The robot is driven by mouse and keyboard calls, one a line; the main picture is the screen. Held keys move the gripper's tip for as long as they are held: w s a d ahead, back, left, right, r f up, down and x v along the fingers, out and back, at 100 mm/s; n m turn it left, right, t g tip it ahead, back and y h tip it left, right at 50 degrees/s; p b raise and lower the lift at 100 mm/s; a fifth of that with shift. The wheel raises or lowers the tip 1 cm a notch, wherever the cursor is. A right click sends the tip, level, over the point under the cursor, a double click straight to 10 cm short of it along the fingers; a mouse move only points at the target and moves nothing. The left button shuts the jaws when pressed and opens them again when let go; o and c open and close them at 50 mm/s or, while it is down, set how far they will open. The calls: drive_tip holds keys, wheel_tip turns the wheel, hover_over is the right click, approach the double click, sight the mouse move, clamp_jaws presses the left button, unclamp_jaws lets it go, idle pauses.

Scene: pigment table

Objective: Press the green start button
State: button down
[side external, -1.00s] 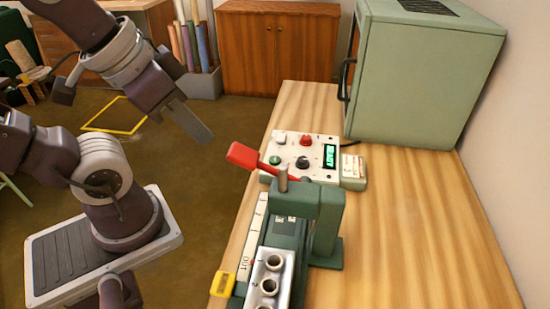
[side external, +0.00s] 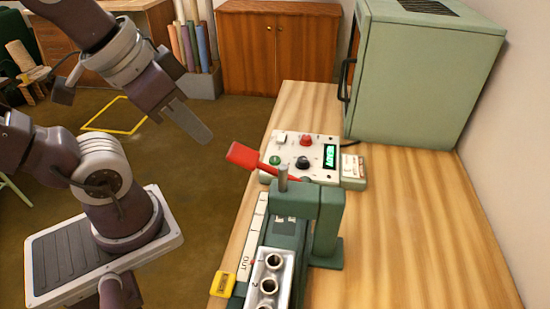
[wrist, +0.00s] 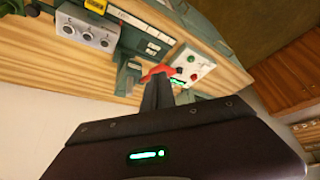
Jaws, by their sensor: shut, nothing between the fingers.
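The green start button (side external: 275,160) sits at the lower left of a white control panel (side external: 318,172) on the wooden table. In the wrist view the green button (wrist: 193,77) shows on the panel (wrist: 205,66), just beyond the fingertips. My gripper (side external: 206,137) is shut and empty. In the side view it hangs in the air to the left of the panel and higher, apart from the button. In the wrist view my gripper's fingers (wrist: 157,92) point toward the red lever and the panel.
A red lever handle (side external: 243,156) on a green press (side external: 315,215) reaches up in front of the panel. The panel also has a red button (side external: 305,140), a black knob (side external: 303,163) and a lit display (side external: 329,156). A green cabinet (side external: 425,85) stands behind. The table's right side is clear.

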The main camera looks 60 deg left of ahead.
drive_tip(key=n+t+h, duration=0.2)
drive_tip(key=h, duration=0.3)
hover_over(271, 159)
wheel_tip(271, 159, down, 12)
drive_tip(key=shift+s, duration=0.1)
drive_tip(key=shift+f, duration=4.4)
